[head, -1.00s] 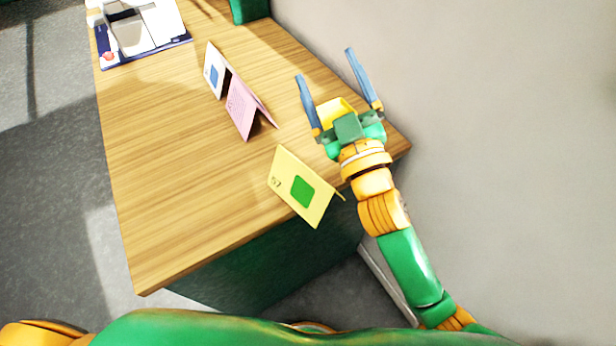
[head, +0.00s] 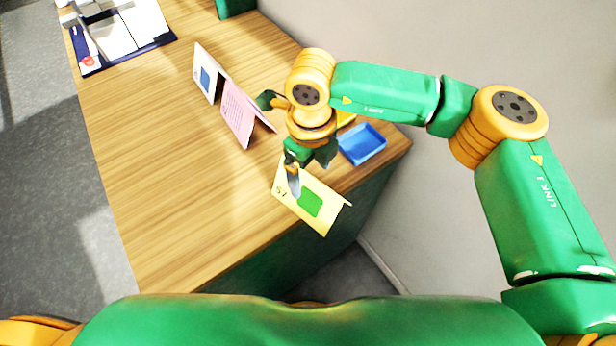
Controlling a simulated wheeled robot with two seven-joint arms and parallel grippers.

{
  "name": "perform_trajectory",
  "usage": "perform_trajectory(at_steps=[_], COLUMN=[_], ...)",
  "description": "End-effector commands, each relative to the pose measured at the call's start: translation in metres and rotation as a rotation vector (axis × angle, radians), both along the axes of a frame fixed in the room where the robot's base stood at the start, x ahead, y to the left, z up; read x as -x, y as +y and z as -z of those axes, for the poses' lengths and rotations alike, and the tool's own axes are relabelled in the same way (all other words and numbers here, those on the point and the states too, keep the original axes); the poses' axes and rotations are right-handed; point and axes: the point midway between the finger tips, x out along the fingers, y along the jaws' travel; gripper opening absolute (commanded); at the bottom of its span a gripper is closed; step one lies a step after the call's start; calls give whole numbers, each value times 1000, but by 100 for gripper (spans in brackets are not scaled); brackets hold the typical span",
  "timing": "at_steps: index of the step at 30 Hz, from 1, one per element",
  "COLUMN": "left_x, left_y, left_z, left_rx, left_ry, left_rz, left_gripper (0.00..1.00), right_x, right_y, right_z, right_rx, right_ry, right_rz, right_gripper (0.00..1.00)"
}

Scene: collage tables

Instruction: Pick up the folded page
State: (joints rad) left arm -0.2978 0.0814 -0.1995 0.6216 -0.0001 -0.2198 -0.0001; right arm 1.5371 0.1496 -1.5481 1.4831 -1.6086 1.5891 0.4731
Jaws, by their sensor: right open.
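A yellow folded page (head: 311,204) with a green square stands tent-like near the table's right front edge. A pink folded page (head: 238,115) and a white folded page (head: 205,75) with a blue square stand farther back, close together. My right gripper (head: 302,178) points down at the upper left part of the yellow page, with its jaws open. One finger overlaps the page in the picture; I cannot tell whether it touches. The wrist hides part of the table behind. My left gripper is out of view.
A dark-blue-edged board (head: 125,50) lies at the back left. The wooden table (head: 160,170) is clear at left and front.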

Motion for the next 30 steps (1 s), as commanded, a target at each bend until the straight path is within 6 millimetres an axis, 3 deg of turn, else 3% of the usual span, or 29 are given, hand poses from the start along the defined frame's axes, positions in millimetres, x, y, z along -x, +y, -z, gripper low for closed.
perform_trajectory(at_steps=[1, 5, 11, 21, 30], left_x=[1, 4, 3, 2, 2], left_y=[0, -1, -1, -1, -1], left_z=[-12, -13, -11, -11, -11], left_rx=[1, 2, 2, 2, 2], left_ry=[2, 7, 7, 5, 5], left_rz=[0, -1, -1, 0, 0], left_gripper=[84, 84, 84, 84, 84], right_x=[2, 1, 1, 1, 1], right_y=[-2, -1, 0, 0, 0], right_z=[2, 21, 24, 24, 24], right_rx=[0, -1, -3, -4, -4], right_ry=[6, 3, 1, 2, 2], right_rz=[0, -2, -3, -3, -3], right_gripper=[89, 89, 89, 0, 0])
